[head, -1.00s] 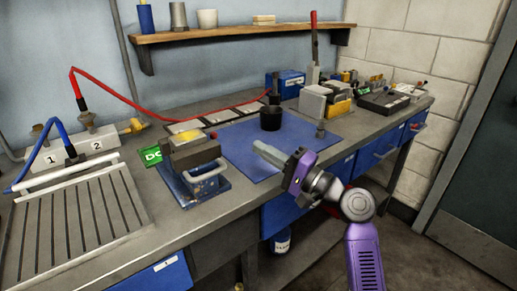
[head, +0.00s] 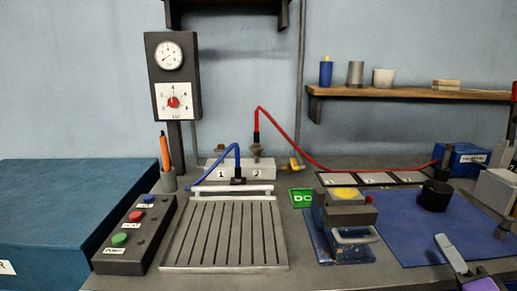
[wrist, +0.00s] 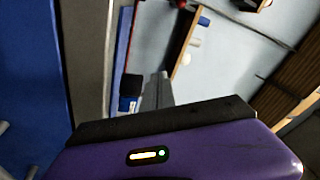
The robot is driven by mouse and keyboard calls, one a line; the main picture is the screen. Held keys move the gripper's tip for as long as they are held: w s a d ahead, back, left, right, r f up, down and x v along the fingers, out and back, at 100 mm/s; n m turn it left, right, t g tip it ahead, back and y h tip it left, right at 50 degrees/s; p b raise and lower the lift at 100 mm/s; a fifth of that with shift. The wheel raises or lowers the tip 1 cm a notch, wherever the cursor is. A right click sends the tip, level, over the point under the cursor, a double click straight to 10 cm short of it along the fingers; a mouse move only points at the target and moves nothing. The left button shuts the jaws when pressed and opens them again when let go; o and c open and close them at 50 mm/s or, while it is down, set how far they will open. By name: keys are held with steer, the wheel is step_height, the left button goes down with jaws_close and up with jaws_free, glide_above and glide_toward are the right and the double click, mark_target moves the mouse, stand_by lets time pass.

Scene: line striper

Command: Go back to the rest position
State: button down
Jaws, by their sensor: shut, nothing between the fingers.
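My gripper (head: 442,243) shows at the lower right of the head view, in front of the bench and over the near right part of the blue mat (head: 412,232). Its fingers are shut and hold nothing. Only the finger end and a bit of the purple body show there; the rest of my arm is cut off by the frame. In the wrist view the closed grey fingers (wrist: 157,88) stick out past the purple housing, clear of any object.
A black cup (head: 435,196) stands on the mat. Left of it are a blue-based clamp device (head: 345,250), a slotted tray (head: 225,235) and a button box (head: 135,240). A gauge column (head: 175,120) stands behind. A shelf (head: 430,93) hangs at the back right.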

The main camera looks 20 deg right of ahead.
steer(key=s+a+f+n+g+y+p, duration=0.2)
steer(key=s+a+n, duration=0.6)
steer(key=s+a, duration=0.5)
steer(key=s+a+f+n+g+y+p, duration=0.1)
steer(key=s+a+f+n+y+p, duration=0.3)
steer(key=s+a+n, duration=0.4)
steer(key=s+a+y+p, duration=0.1)
steer(key=s+a, duration=0.4)
steer(key=a, duration=0.5)
steer(key=shift+s+f+g+p, duration=0.15)
steer(key=shift+g+p, duration=0.25)
steer(key=shift+p, duration=0.1)
